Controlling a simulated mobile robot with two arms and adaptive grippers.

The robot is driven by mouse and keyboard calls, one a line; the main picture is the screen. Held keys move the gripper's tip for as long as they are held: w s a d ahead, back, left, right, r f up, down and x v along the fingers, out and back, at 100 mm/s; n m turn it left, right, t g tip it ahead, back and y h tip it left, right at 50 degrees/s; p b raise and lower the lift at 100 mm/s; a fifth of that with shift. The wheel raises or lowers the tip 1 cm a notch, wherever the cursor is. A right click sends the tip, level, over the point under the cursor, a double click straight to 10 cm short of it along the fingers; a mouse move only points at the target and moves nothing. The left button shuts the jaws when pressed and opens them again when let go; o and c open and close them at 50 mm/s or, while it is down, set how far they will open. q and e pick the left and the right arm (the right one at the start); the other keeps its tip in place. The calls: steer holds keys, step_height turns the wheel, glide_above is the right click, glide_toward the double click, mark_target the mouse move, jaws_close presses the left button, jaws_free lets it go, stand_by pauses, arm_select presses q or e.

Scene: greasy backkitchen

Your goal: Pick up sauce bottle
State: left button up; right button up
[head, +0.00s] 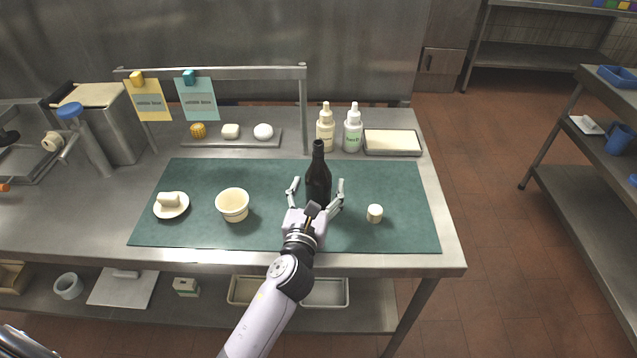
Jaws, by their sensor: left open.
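A dark brown sauce bottle (318,172) with a narrow neck stands upright on the green mat (270,175) in the head view. My left gripper (317,184) is open, with one finger to the left of the bottle and one to its right. The fingers appear apart from the glass, though contact is hard to judge. The gripper's palm hides the foot of the bottle. My right gripper is not in view.
A cream cup (233,204) and a small plate (171,213) stand left of the bottle; a small white cylinder (375,213) stands right. Two squeeze bottles (325,132) (352,134) and a rack post (304,112) are behind. The mat's right end is clear.

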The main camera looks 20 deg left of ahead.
arm_select(q)
steer(key=shift+w, duration=0.6)
steer(key=shift+a, duration=0.1)
steer(key=shift+c, duration=0.4)
steer(key=shift+r, duration=0.1)
steer(key=c, duration=1.5)
